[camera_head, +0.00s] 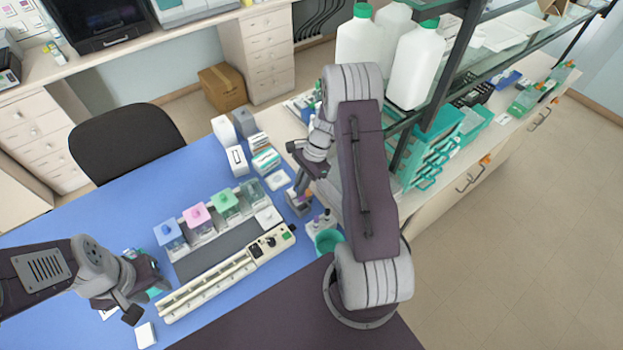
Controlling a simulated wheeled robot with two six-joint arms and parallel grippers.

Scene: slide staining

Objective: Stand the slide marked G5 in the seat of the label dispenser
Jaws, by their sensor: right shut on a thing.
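My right gripper (299,186) points down at the right end of the blue mat, just above a small grey holder (299,203) with an orange-brown part. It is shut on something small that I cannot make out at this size. No slide marking G5 is legible. The grey holder may be the label dispenser, but I cannot tell for sure, and its seat is partly hidden by the gripper. My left gripper (148,300) is open and appears empty over the left part of the mat, near a small white item (146,335).
Jars with blue (168,236), pink (198,218) and green lids stand behind a long cream device (225,275). A teal cup (328,240) and a small white rack (320,222) are close to my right arm. White boxes (236,160) stand behind. The mat's left side is clear.

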